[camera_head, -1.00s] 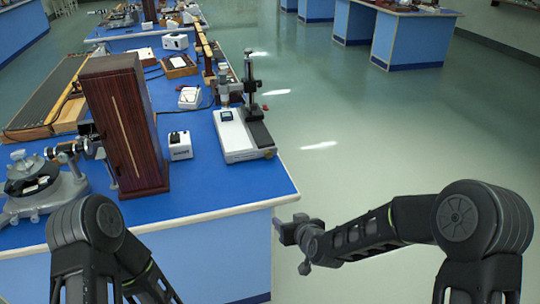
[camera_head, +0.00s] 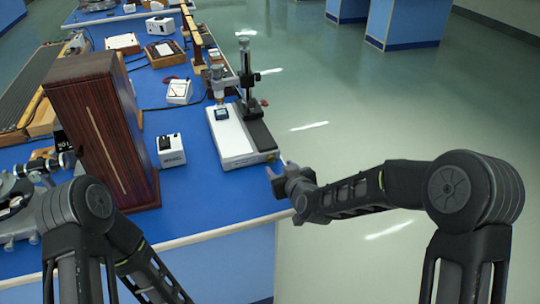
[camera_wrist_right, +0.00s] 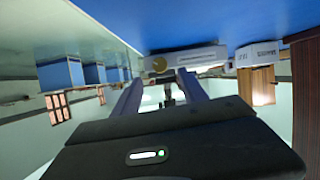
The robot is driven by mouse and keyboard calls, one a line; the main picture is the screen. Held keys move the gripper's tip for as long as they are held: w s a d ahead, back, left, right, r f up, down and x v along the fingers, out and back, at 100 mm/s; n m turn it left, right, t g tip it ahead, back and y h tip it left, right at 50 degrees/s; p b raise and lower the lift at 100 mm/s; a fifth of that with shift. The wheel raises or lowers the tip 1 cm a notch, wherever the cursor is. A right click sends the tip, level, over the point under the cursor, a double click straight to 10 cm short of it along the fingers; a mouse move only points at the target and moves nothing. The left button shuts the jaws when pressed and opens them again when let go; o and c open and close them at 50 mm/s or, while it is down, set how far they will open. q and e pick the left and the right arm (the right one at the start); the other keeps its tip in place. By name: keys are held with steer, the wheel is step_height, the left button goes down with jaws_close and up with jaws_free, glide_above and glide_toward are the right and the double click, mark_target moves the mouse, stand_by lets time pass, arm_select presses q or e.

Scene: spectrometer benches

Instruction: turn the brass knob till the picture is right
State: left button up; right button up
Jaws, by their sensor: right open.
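The brass knob (camera_head: 271,157) is a small disc on the near right end of a white and black instrument (camera_head: 233,148) at the bench's right edge. It also shows in the right wrist view (camera_wrist_right: 159,64), where the scene is upside down. A small screen (camera_head: 222,114) sits on the instrument's white top; its picture is too small to read. My right gripper (camera_head: 277,167) is open and empty just in front of the knob, apart from it. In the wrist view its two fingers (camera_wrist_right: 160,84) point toward the instrument's end. My left gripper is out of view.
A tall dark wooden case (camera_head: 98,130) stands left of the instrument, with a small white box (camera_head: 171,150) between. A metal apparatus (camera_head: 35,195) is at the far left. The blue bench (camera_head: 208,197) ends near my right gripper; open floor lies right.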

mark_target(272, 160)
steer(key=shift+s+r, duration=0.1)
steer(key=shift+s, duration=0.1)
steer(key=shift+p+x, duration=0.6)
steer(key=shift+x, duration=3.4)
steer(key=shift+c, duration=0.2)
jaws_close()
